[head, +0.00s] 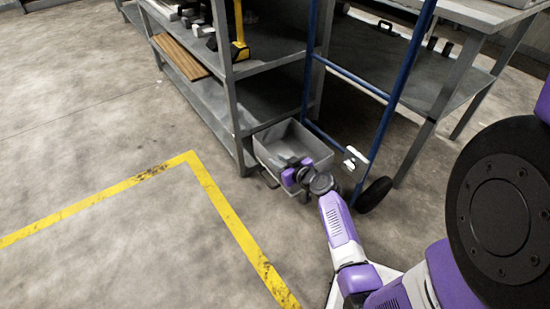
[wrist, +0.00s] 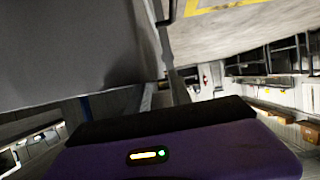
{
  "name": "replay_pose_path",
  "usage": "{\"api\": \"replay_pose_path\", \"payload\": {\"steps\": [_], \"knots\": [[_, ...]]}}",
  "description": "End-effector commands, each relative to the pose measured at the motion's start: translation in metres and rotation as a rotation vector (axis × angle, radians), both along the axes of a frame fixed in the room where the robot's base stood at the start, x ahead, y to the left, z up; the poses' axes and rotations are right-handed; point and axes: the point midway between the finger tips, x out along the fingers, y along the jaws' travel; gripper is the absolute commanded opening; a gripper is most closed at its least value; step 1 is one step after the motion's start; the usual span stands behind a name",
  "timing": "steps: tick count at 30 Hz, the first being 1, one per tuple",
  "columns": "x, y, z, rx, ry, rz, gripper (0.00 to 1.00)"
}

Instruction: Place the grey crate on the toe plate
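The grey crate (head: 275,146) is an open, empty-looking box at the foot of the shelf and the blue hand truck (head: 351,77). My gripper (head: 286,178) is at the crate's near side, by its rim and a thin handle bar. The fingers are hidden, so I cannot tell whether they are closed on it. In the wrist view a large grey surface (wrist: 65,50), likely the crate's wall, fills the upper left, close to the gripper body (wrist: 165,120). I cannot make out the toe plate; the crate and my arm cover the truck's foot.
The metal shelf (head: 205,95) stands left of the crate, with boards and tools on it. A black wheel (head: 373,194) of the truck is to the right. A workbench (head: 430,85) stands behind. Open floor with a yellow line (head: 225,212) lies at left.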

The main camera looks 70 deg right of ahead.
Motion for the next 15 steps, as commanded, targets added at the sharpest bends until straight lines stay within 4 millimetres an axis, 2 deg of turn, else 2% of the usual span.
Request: {"api": "replay_pose_path", "payload": {"steps": [1, 9, 15], "knots": [[-0.009, 0.006, 0.007, 0.002, 0.000, -0.002, 0.25], [-0.051, 0.033, 0.027, 0.001, 0.000, 0.000, 0.25], [-0.069, 0.043, 0.035, 0.001, 0.001, 0.000, 0.25]]}}
